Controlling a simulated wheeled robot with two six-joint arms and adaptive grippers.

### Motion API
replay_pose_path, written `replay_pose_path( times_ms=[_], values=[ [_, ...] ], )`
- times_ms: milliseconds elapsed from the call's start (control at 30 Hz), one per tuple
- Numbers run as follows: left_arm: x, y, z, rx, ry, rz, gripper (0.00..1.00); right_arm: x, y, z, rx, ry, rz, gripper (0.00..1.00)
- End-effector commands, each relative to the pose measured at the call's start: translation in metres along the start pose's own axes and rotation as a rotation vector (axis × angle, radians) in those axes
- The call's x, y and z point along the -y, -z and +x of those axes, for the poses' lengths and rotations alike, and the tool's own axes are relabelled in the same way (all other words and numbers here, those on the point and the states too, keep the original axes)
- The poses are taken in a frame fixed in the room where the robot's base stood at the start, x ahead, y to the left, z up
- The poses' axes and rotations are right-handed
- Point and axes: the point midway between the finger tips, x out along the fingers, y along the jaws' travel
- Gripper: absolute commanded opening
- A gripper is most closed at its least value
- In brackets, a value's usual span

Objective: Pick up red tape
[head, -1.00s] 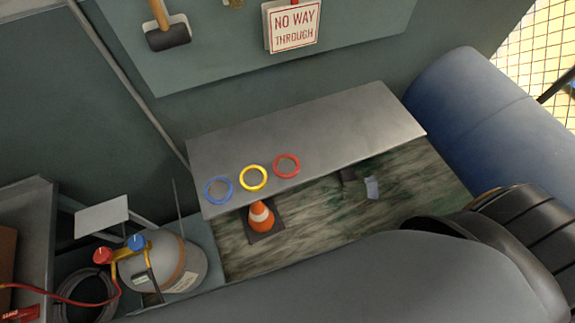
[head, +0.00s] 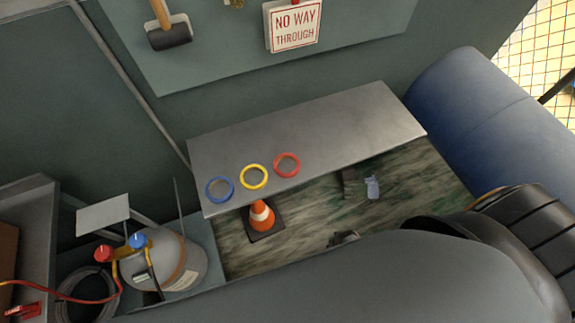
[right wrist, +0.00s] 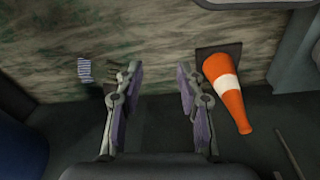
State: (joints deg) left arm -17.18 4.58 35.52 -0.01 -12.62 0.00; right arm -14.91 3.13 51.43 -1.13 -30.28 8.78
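The red tape (head: 287,157) is a ring lying flat on the grey metal shelf (head: 350,125) in the head view. A yellow ring (head: 253,167) and a blue ring (head: 219,199) lie in a row to its left. My right gripper (right wrist: 159,74) is open and empty in the right wrist view. No tape shows between its fingers. A small dark part at the lower middle of the head view appears to be this gripper (head: 344,238), below the shelf's front edge. My left gripper is in neither view.
An orange and white cone (head: 262,212) stands below the shelf's front edge, also visible in the right wrist view (right wrist: 221,78). A gas tank (head: 168,265) with red and blue knobs stands at lower left. The shelf's right part is clear.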

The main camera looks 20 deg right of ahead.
Motion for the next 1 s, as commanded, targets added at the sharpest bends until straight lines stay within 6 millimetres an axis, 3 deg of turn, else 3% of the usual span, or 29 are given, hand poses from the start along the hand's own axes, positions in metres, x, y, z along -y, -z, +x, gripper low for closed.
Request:
replay_pose_path(
  times_ms=[33, 100, 200, 300, 433, 700, 833, 1000],
  values=[
    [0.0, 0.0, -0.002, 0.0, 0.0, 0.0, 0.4, 0.013, 0.046, -0.021, -0.019, 0.008, 0.055, 0.36],
    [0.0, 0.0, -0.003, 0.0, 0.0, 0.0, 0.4, 0.025, 0.089, -0.051, -0.017, 0.01, 0.134, 0.36],
    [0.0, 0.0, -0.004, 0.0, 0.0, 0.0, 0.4, 0.037, 0.138, -0.097, -0.018, 0.013, 0.236, 0.36],
    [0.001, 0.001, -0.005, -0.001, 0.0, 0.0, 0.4, 0.043, 0.174, -0.143, -0.02, 0.012, 0.328, 0.36],
    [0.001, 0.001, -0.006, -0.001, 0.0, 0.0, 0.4, 0.049, 0.205, -0.202, -0.02, 0.015, 0.439, 0.36],
    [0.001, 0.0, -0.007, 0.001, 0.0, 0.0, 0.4, 0.097, 0.271, -0.273, 0.088, 0.004, 0.927, 0.36],
    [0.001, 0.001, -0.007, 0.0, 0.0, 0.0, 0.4, 0.109, 0.285, -0.299, 0.121, -0.015, 1.071, 0.36],
    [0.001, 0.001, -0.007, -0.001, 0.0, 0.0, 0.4, 0.112, 0.287, -0.304, 0.133, -0.024, 1.114, 0.36]
  ],
)
